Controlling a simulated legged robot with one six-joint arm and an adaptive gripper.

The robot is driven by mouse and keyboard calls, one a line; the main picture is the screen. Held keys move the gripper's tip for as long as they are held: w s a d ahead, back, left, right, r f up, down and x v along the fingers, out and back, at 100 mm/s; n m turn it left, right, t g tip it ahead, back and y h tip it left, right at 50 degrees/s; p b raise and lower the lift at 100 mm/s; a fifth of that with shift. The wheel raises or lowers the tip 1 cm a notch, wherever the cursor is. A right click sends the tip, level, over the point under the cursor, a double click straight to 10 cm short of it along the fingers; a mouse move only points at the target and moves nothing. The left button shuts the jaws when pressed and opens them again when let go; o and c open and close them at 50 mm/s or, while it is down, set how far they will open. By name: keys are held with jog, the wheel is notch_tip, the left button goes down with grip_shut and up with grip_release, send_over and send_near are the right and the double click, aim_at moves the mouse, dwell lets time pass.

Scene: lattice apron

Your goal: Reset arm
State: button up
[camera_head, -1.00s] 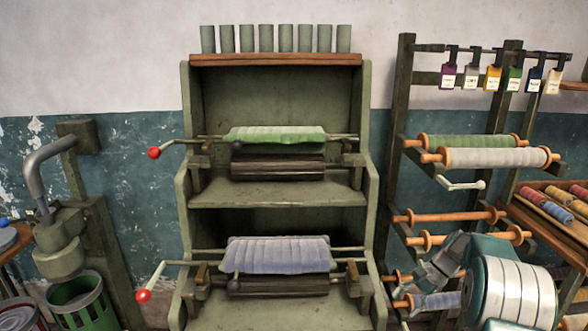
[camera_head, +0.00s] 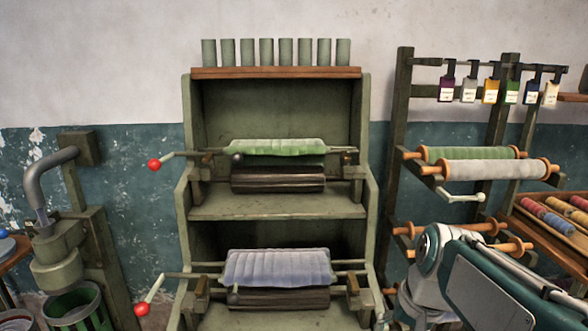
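My arm (camera_head: 480,275) shows at the lower right, its links folded in front of the lower part of the spool rack. My gripper is not visible now; it is hidden behind my arm or out of the picture. I cannot tell whether it holds anything.
A green shelf stand (camera_head: 186,150) in the middle carries two crank rollers, with green cloth (camera_head: 275,147) above and lilac cloth (camera_head: 277,267) below. The spool rack (camera_head: 402,100) stands at right beside a thread tray (camera_head: 540,222). A press (camera_head: 58,245) and green bin (camera_head: 75,308) stand at left.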

jog(key=s+a+f+n+t+h, duration=0.1)
jog(key=s+n+t, duration=0.2)
jog(key=s, duration=0.8)
jog(key=shift+a+n, duration=0.35)
jog(key=shift+n, duration=0.05)
dwell(0.3)
